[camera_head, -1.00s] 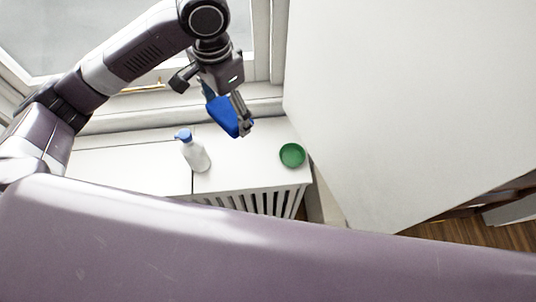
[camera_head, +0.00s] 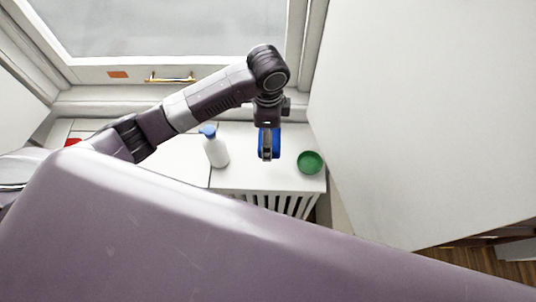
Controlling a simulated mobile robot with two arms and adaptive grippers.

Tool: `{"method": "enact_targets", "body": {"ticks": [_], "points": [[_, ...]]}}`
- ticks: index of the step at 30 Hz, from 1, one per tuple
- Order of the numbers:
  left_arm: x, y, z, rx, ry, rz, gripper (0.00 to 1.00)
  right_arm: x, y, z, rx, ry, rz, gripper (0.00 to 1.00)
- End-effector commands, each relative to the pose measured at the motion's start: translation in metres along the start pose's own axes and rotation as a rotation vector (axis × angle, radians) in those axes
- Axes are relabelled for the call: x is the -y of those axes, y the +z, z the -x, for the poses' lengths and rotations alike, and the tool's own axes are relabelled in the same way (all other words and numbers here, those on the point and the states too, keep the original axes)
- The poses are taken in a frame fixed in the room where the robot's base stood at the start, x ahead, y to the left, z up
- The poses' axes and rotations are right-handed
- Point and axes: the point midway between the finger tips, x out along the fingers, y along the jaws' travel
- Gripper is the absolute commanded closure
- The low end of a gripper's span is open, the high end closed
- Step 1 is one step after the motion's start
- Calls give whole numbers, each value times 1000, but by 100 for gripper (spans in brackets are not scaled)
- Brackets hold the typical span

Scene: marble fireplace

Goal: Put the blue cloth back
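The blue cloth (camera_head: 275,143) is in my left gripper (camera_head: 267,155), whose fingers are shut on it. The gripper points down above the white radiator cover (camera_head: 240,178), between a white bottle with a blue cap (camera_head: 215,148) and a green round dish (camera_head: 310,162). I cannot tell whether the cloth touches the cover's top, as the gripper hides part of it. My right gripper is not in view.
The bottle stands close on the left of the gripper and the dish close on the right. A red thing (camera_head: 72,143) lies at the far left of the ledge. A window with a brass handle (camera_head: 170,78) is behind, and a white wall (camera_head: 420,120) rises on the right.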

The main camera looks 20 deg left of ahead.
Motion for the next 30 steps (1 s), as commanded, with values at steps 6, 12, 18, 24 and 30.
{"method": "enact_targets", "body": {"ticks": [6, 12, 18, 24, 30], "points": [[-1, 1, -55, 3, 3, 2, 44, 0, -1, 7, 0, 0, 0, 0], [0, 0, -80, -1, -1, 1, 44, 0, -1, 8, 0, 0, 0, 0], [0, 0, -104, 1, 2, 1, 44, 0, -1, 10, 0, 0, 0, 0], [0, 0, -120, 0, -1, 0, 44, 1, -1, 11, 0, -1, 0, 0], [0, 0, -120, -1, -2, 0, 44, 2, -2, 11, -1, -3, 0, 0]]}}
